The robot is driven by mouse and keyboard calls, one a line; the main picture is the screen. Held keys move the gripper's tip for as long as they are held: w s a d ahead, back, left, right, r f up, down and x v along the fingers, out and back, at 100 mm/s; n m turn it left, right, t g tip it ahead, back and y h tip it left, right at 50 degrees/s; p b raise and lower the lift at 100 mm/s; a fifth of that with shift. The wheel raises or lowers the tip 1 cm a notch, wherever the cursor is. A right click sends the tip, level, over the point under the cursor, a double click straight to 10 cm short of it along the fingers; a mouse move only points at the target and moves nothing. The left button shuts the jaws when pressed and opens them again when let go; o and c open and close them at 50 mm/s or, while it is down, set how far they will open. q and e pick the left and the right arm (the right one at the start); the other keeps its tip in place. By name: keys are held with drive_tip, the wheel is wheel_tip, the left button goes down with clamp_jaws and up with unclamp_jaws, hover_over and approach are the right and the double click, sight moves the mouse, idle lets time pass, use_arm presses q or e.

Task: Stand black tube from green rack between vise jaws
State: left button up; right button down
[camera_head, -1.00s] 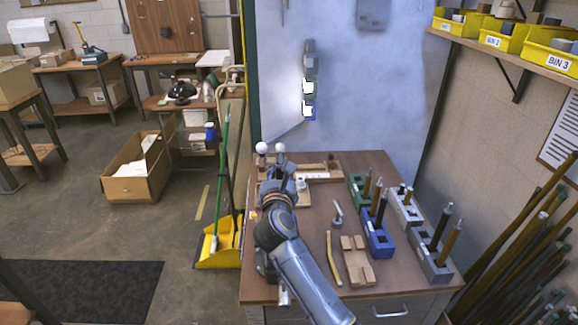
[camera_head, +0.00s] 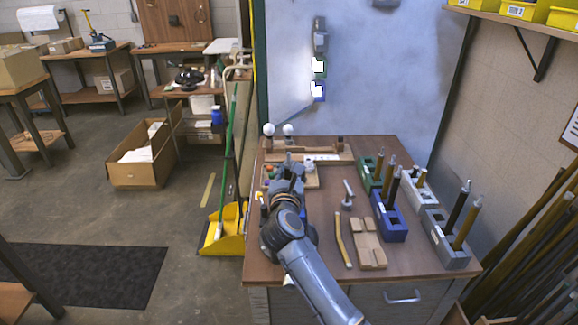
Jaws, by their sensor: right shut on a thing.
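My right gripper (camera_head: 287,172) is over the back left of the workbench, beside a small wooden board. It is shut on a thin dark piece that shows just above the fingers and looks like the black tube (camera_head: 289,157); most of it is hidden. The green rack (camera_head: 368,178) stands at the back right of the bench, with tubes in or near it. I cannot make out the vise jaws clearly around my gripper. My left gripper is out of view.
A blue rack (camera_head: 390,226) and a grey rack (camera_head: 445,252) with upright tubes stand at the right. A notched wooden block (camera_head: 369,244), a curved yellow strip (camera_head: 343,240) and a metal T-shaped tool (camera_head: 347,196) lie mid-bench. Two white balls stand at the back left.

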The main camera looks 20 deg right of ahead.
wheel_tip(320, 180, down, 6)
drive_tip(key=b, duration=0.3)
drive_tip(key=shift+b, duration=0.4)
drive_tip(key=shift+f+b, duration=0.3)
drive_tip(key=shift+f, duration=0.25)
idle(1.0)
drive_tip(key=c, duration=1.1)
unclamp_jaws()
drive_tip(key=shift+s, duration=0.1)
